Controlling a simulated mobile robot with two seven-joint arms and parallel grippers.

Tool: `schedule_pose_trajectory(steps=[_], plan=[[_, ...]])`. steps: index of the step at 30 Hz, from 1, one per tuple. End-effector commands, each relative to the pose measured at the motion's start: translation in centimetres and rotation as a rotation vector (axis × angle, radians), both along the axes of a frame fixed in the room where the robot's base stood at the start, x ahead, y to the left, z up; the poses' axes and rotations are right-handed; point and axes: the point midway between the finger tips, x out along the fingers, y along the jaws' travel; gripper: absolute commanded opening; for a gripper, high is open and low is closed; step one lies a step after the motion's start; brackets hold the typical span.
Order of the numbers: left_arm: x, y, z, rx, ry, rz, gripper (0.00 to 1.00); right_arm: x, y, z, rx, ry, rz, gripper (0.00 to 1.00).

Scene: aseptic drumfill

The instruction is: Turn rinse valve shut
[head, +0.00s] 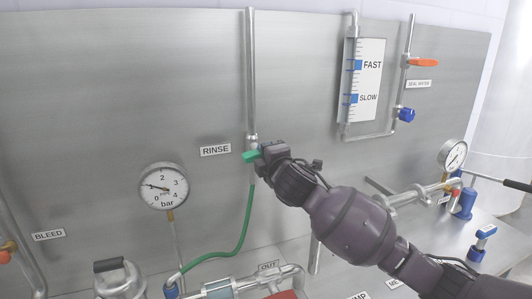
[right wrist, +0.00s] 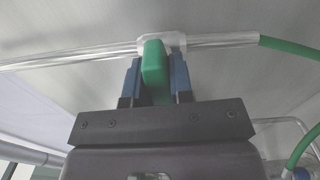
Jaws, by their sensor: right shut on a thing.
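The rinse valve has a green lever handle (head: 250,156) on a vertical steel pipe (head: 251,70) beside the RINSE label (head: 215,150). In the head view the lever's visible end points left, across the pipe. My right gripper (head: 263,153) reaches it from the lower right. In the right wrist view the green handle (right wrist: 154,62) sits between the two blue-grey fingers of my right gripper (right wrist: 155,75), which is shut on it. The valve body (right wrist: 176,42) shows behind the handle. My left gripper is in neither view.
A green hose (head: 240,235) runs down from the valve. A pressure gauge (head: 163,186) is to the left. A flow scale (head: 361,80) and an orange-handled valve (head: 423,62) are at upper right. Pipework and a blue-handled valve (head: 482,238) stand at lower right.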

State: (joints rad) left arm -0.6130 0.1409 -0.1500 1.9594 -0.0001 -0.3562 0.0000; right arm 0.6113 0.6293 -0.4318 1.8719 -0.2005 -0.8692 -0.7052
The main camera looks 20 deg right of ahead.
Motion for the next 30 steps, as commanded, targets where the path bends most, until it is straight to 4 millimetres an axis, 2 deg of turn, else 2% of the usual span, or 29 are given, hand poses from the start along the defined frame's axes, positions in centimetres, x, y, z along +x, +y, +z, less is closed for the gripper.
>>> schedule_pose_trajectory(steps=[8,22,23,24,27,30], plan=[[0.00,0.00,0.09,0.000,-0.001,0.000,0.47,-0.01,0.04,-0.22,0.076,0.006,0.001,0.00],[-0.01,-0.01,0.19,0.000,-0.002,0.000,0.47,-0.02,0.06,-0.27,0.090,0.006,0.001,0.00],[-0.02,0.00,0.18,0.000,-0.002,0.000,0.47,-0.02,0.06,-0.28,0.090,0.006,0.001,0.25],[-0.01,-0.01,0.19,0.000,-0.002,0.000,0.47,-0.02,0.06,-0.27,0.089,0.006,0.001,0.31],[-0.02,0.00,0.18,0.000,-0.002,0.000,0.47,-0.01,0.04,-0.24,0.088,0.006,0.001,0.46],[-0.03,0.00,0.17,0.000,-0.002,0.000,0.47,-0.01,0.04,-0.20,0.087,0.005,0.001,0.47]])
